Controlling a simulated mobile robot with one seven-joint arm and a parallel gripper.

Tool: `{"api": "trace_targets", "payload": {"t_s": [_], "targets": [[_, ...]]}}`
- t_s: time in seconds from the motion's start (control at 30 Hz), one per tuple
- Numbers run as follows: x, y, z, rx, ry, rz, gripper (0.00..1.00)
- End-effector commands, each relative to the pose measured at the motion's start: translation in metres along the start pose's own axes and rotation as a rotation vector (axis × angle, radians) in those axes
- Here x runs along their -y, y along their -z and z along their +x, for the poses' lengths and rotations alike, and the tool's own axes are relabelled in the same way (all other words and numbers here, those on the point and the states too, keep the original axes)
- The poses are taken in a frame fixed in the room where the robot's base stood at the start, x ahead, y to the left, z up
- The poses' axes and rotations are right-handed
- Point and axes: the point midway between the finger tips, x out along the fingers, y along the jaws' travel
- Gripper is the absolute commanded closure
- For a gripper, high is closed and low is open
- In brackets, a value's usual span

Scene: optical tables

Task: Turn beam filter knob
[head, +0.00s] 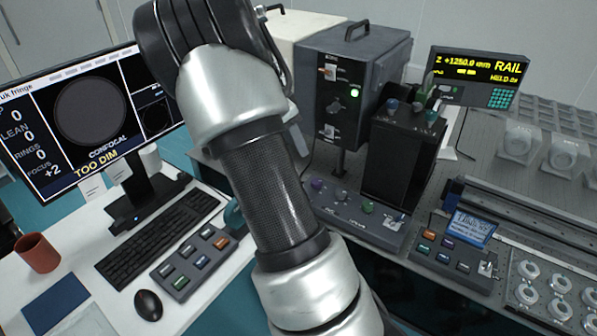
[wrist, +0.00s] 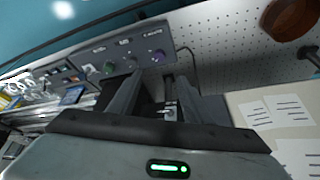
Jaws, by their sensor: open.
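The beam filter knob cannot be told for sure, as the labels are too small to read. A dark control box (head: 336,112) in the head view carries a dark knob (head: 333,104), an orange-marked control above it and a lit green lamp. The wrist view shows a similar grey panel (wrist: 120,57) with a green knob (wrist: 108,69) and purple knobs (wrist: 157,57). My gripper (wrist: 158,82) is open and empty, its fingers pointing towards this panel. In the head view my arm hides it.
A monitor (head: 80,122) reads "TOO DIM" at the left, above a keyboard (head: 157,237) and mouse (head: 148,304). A tall black box (head: 396,160) stands beside the control box. A button box with a screen (head: 456,255) and a tray of round parts (head: 550,292) lie right.

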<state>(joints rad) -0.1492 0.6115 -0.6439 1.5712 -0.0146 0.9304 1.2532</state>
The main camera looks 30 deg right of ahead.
Motion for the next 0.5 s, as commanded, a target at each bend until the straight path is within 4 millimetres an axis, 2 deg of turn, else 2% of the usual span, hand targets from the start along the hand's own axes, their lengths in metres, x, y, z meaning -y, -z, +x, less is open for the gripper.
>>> {"api": "trace_targets", "payload": {"t_s": [0.17,0.5], "targets": [[0.001,0.002,0.019,-0.011,-0.007,0.014,0.55],[0.000,0.002,0.091,-0.008,-0.009,0.013,0.55]]}}
